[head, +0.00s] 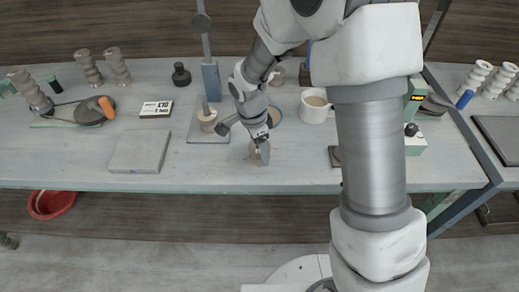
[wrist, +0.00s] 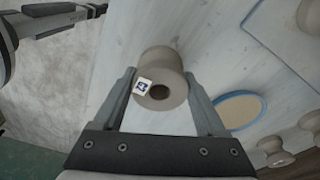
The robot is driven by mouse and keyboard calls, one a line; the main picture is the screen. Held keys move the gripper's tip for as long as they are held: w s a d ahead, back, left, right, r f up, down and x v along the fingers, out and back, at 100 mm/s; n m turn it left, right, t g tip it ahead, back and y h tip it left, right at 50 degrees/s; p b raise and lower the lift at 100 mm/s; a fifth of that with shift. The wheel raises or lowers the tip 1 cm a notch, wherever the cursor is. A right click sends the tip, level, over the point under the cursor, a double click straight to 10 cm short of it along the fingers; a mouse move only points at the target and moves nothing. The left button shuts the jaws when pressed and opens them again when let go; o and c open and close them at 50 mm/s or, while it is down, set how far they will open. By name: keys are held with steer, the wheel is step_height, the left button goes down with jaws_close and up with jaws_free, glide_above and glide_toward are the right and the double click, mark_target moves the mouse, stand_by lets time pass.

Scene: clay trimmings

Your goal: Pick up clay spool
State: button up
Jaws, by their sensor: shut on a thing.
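The clay spool (wrist: 168,68) is a grey-beige cylinder with a round hole in its end and a small white tag with a blue mark. In the wrist view it sits between the two fingers of my gripper (wrist: 160,84), which is shut on it. In the head view my gripper (head: 262,149) is at the front middle of the bench, and the spool (head: 257,158) shows partly behind the fingers. I cannot tell whether the spool still touches the bench.
The pale bench (head: 215,178) has clear room around its front edge. A grey slab (head: 139,152) lies to the left, and a stand (head: 211,80) with a similar spool is behind.

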steer(key=r, duration=0.2)
steer(key=d+r, duration=0.1)
steer(key=r, duration=0.1)
steer(key=shift+s+r, duration=0.1)
steer(key=shift+r, duration=0.3)
steer(key=s+d+r, duration=0.3)
steer(key=d+r, duration=0.3)
steer(key=d, duration=0.4)
steer(key=shift+s+p, duration=0.15)
steer(key=shift+p, duration=0.25)
